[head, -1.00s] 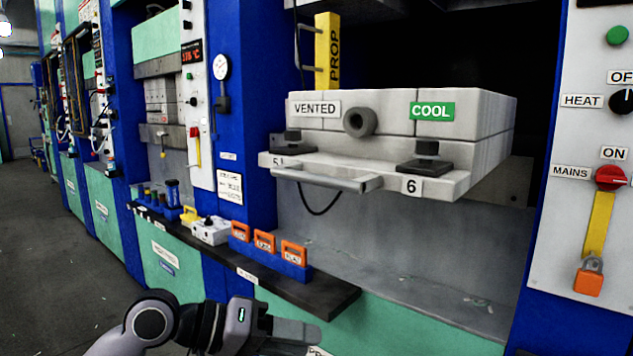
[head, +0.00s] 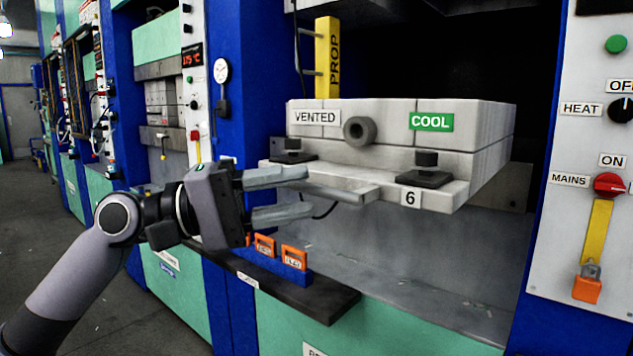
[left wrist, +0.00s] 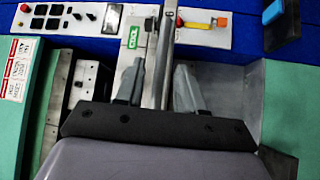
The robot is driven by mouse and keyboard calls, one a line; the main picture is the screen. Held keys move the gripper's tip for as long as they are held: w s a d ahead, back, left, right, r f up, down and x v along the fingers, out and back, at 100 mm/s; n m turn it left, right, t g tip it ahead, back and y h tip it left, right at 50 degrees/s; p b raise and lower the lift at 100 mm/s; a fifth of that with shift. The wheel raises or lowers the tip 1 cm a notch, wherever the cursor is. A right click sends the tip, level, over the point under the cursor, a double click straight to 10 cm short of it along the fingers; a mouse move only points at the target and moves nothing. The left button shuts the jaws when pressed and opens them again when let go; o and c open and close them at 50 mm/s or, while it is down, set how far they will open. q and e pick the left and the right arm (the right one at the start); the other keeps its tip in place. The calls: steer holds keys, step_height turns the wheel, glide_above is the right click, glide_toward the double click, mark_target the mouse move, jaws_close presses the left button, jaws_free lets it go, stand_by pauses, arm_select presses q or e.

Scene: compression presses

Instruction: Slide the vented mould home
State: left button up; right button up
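The vented mould (head: 470,125) is a pale grey block with VENTED and COOL labels and a round dark boss, sticking out of the press opening. Its lower plate is marked 6 and carries a grey bar handle (head: 345,192) along its front. My left gripper (head: 308,191) is at the handle's left part, its two fingers apart, one above the other. The upper finger hides part of the handle. In the left wrist view a grey bar (left wrist: 163,60) runs between the open fingers (left wrist: 160,85); contact cannot be told. My right gripper is not in view.
A yellow PROP post (head: 327,60) stands behind the mould's left side. A dark ledge (head: 310,297) below holds orange-tagged blocks (head: 293,257). A control panel (head: 590,150) with a padlocked mains switch is at right. Bare metal bed (head: 420,260) lies below the mould.

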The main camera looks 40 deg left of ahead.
mark_target(309, 192)
arm_select(q)
steer(key=shift+p+x, duration=0.75)
steer(key=shift+x, duration=1.05)
jaws_close()
